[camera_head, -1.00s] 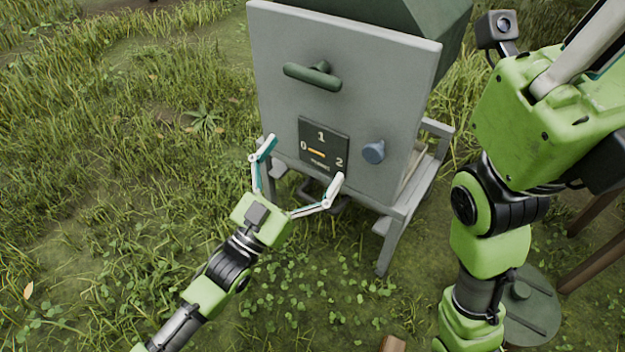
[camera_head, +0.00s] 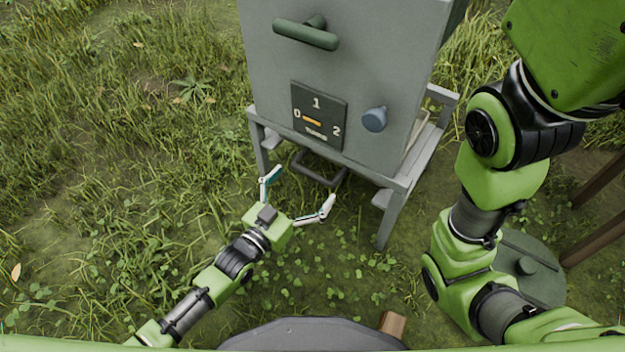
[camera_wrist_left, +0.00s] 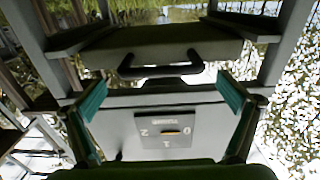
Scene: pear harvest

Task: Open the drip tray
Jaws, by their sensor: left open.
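The grey cabinet (camera_head: 355,60) stands on a grey wooden stand, with a dark panel marked 0, 1, 2 (camera_head: 318,115) low on its front. Under it a dark bar handle (camera_head: 320,170) sticks out, which looks like the drip tray's handle. My left gripper (camera_head: 300,188) is open and empty, just in front of and below this handle, apart from it. In the left wrist view the handle (camera_wrist_left: 160,66) shows upside down on the front of a dark tray (camera_wrist_left: 160,44), between and beyond the open fingers. My right arm is at the right; its gripper is out of frame.
A green bar handle (camera_head: 306,34) and a blue-grey knob (camera_head: 374,118) stick out of the cabinet front. The stand's leg (camera_head: 388,220) is right of the handle. A round dark green lid (camera_head: 525,270) lies at the right. Grass in front is open.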

